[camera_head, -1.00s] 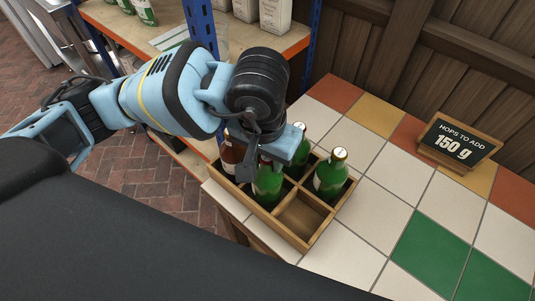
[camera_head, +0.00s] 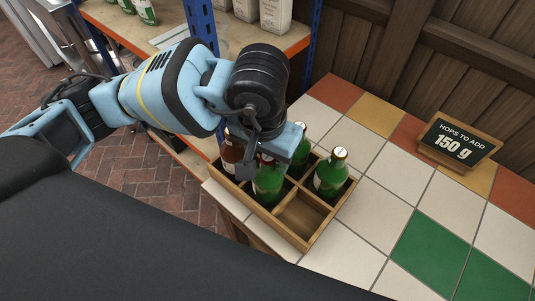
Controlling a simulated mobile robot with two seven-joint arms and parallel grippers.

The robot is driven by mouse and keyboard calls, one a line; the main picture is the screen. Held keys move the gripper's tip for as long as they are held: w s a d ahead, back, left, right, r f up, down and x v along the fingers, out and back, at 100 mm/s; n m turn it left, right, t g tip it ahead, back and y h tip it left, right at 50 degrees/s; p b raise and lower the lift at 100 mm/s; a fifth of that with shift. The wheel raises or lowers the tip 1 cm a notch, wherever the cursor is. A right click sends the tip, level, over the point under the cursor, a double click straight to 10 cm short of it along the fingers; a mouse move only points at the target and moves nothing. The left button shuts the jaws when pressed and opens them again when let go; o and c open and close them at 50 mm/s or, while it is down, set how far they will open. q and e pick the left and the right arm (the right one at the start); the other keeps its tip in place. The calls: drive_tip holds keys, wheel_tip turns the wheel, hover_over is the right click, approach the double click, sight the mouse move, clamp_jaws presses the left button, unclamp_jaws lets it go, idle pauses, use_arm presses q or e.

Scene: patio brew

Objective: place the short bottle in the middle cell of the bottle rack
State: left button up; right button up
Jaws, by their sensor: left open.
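The wooden bottle rack (camera_head: 279,230) stands on the tiled counter. A green bottle (camera_head: 268,184) stands upright in the middle cell of its near row, just below my left gripper (camera_head: 281,152). The gripper is open, and its jaws hide part of that bottle's neck. A brown bottle (camera_head: 230,151) and two more green bottles, one at the back (camera_head: 302,150) and one at the right (camera_head: 330,177), are also in the rack. I cannot tell by height which is the short bottle. The near right cell is empty. My right gripper is out of view.
A sign (camera_head: 457,143) reading "HOPS TO ADD 150 g" stands on the counter at the right. The tiles (camera_head: 385,205) between rack and sign are clear. A shelf (camera_head: 273,40) with bags and a wooden wall are behind.

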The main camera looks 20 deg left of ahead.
use_arm(q)
wheel_tip(320, 180, up, 12)
drive_tip(key=s, duration=0.1)
drive_tip(key=shift+s+f, duration=0.2)
drive_tip(key=shift+f, duration=0.05)
